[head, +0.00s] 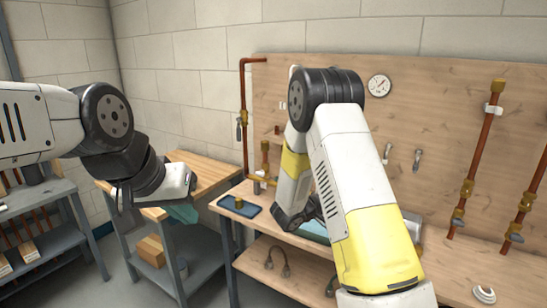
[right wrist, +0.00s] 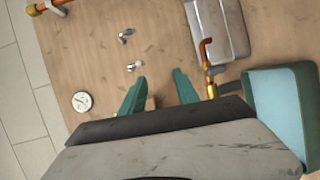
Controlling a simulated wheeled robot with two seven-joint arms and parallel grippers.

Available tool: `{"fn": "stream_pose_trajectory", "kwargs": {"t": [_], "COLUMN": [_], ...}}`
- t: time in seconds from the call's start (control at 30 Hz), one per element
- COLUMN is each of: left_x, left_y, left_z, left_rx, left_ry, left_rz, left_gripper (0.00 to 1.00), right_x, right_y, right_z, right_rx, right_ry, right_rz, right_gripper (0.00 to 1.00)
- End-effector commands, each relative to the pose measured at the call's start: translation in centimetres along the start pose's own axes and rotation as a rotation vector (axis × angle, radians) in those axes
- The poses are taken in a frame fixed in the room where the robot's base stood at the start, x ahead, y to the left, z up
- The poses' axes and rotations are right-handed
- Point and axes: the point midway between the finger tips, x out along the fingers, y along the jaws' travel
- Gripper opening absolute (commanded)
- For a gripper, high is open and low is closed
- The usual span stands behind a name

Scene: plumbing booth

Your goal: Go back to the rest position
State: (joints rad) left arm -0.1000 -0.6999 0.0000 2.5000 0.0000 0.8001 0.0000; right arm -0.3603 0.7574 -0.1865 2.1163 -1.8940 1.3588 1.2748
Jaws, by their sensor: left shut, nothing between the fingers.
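My left gripper (head: 182,211) shows in the head view at the end of the arm from the left. Its teal fingers are shut and empty, in front of the side bench. My right arm reaches over the workbench in the middle of the head view, and its gripper is hidden there behind the arm. In the right wrist view, the right gripper's two teal fingers (right wrist: 160,95) stand apart, pointing toward the wooden board. A small brown patch shows between them; I cannot tell what it is. I see no object held.
The wooden board (head: 430,130) carries a gauge (head: 379,86) and copper pipes (head: 478,150). A blue tray (head: 238,207) lies on the workbench, left of my right arm. A white coil (head: 484,294) lies at right. In the right wrist view, a teal-rimmed bin (right wrist: 252,100) and grey box (right wrist: 222,30) are at right.

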Motion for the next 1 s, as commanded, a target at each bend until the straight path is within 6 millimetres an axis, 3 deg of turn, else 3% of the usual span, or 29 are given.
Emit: {"fn": "stream_pose_trajectory", "kwargs": {"t": [0.03,0.2,0.3,0.43,0.63,0.8,1.0], "left_x": [0.0,0.0,0.0,0.0,0.0,0.0,0.0], "left_y": [0.0,0.0,0.0,0.0,0.0,0.0,0.0], "left_z": [0.0,0.0,0.0,0.0,0.0,0.0,0.0], "left_rx": [0.000,0.000,0.000,0.000,0.000,0.000,0.000], "left_ry": [0.000,0.000,0.000,0.000,0.000,0.000,0.000], "left_rz": [0.000,0.000,0.000,0.000,0.000,0.000,0.000], "left_gripper": [0.00,0.00,0.00,0.00,0.00,0.00,0.00], "right_x": [0.0,-1.9,-4.2,-8.0,-14.9,-21.0,-26.3], "right_y": [1.9,4.6,5.3,5.8,6.5,8.1,10.8], "right_z": [2.5,10.3,14.0,17.5,20.0,20.0,19.1], "right_rx": [0.025,0.087,0.140,0.230,0.404,0.580,0.759], "right_ry": [-0.079,-0.298,-0.379,-0.428,-0.378,-0.226,-0.015], "right_rz": [-0.048,-0.274,-0.429,-0.644,-0.961,-1.183,-1.327], "right_gripper": [0.37,0.37,0.37,0.37,0.37,0.37,0.37]}}
